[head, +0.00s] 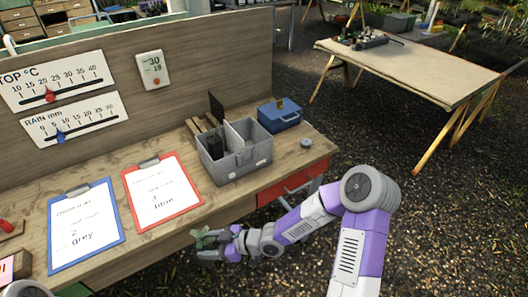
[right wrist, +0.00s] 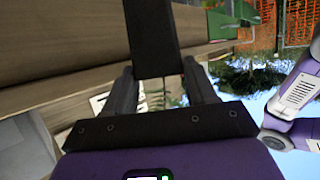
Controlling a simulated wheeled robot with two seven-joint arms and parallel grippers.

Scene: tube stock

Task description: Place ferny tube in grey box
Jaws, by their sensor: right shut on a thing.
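The grey box (head: 257,160) stands on the bench with a light divider inside. A dark tube-like piece (head: 214,147) stands in its left part. My right gripper (head: 212,241) is shut on the ferny tube, in front of the bench's front edge and below left of the box in the head view. Green leaves of the ferny tube (head: 199,237) show at the fingers. In the right wrist view a dark, straight-sided body, apparently the tube (right wrist: 152,38), sits between the two fingers. My left gripper is not in view.
A blue box (head: 280,117) stands behind and right of the grey box. A blue clipboard (head: 84,226) reading "2 grey" and a red clipboard (head: 161,190) reading "3 blue" lie on the bench. A wooden panel (head: 210,55) runs along the back. A small grey disc (head: 306,143) lies near the right end.

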